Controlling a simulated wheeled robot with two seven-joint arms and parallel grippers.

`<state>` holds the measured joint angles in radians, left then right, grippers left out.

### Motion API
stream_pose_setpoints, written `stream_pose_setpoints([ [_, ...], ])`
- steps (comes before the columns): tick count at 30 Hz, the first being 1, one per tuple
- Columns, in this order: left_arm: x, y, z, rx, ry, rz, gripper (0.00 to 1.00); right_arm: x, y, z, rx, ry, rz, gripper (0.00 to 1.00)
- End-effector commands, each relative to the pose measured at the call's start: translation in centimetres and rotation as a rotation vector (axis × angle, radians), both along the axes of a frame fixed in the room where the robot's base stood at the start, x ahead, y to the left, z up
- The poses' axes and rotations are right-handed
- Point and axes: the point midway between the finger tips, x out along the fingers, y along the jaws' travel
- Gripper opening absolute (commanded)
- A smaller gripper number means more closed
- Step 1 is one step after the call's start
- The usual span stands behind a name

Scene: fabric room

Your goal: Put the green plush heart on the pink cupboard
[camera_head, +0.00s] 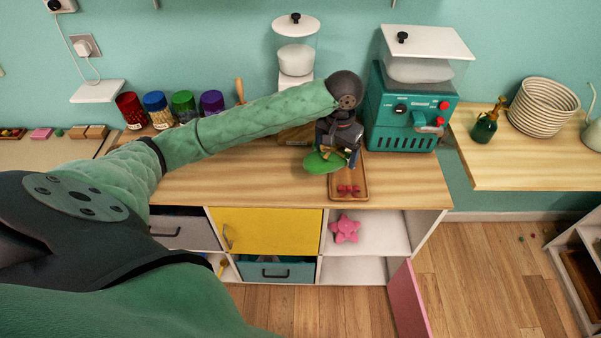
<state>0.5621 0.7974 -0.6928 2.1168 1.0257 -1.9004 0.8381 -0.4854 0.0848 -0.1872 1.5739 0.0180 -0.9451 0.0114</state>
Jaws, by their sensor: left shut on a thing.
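The green plush heart (318,163) is in the jaws of my left gripper (333,158), just above the wooden counter top. The gripper points down and is shut on the heart, hiding part of it. The pink cupboard is an open white compartment (375,268) at the right end of the counter unit, with its pink door (407,300) swung open at the lower right. A pink plush star (344,229) lies in the white space on the shelf. My right gripper does not show.
A wooden tray (348,168) with a small red item lies beside the gripper. A teal machine (408,112) stands behind to the right, and a white-lidded dispenser (295,60) behind. A yellow door (268,232) is left of the white compartments.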

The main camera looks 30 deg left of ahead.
Motion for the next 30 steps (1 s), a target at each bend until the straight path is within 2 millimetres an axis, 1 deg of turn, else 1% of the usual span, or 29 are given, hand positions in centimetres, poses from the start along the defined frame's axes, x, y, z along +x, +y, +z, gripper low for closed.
stream_pose_setpoints([
  [4,-0.1,1.0,0.4,0.0,0.002,-0.013,0.71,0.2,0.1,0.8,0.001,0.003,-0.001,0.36],
  [8,-0.2,2.4,-0.1,0.0,0.005,-0.015,0.71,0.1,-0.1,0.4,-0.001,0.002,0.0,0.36],
  [14,-0.5,6.1,-2.1,0.002,0.006,-0.014,0.71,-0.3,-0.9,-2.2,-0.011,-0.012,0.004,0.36],
  [22,-0.8,10.8,-5.0,0.001,0.006,-0.014,0.71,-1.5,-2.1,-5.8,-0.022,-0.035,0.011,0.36],
  [27,-0.8,12.6,-6.3,-0.001,0.004,-0.016,0.71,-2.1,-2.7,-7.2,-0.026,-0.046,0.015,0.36],
  [30,-0.8,12.6,-6.8,-0.002,0.003,-0.018,0.71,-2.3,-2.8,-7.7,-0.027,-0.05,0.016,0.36],
])
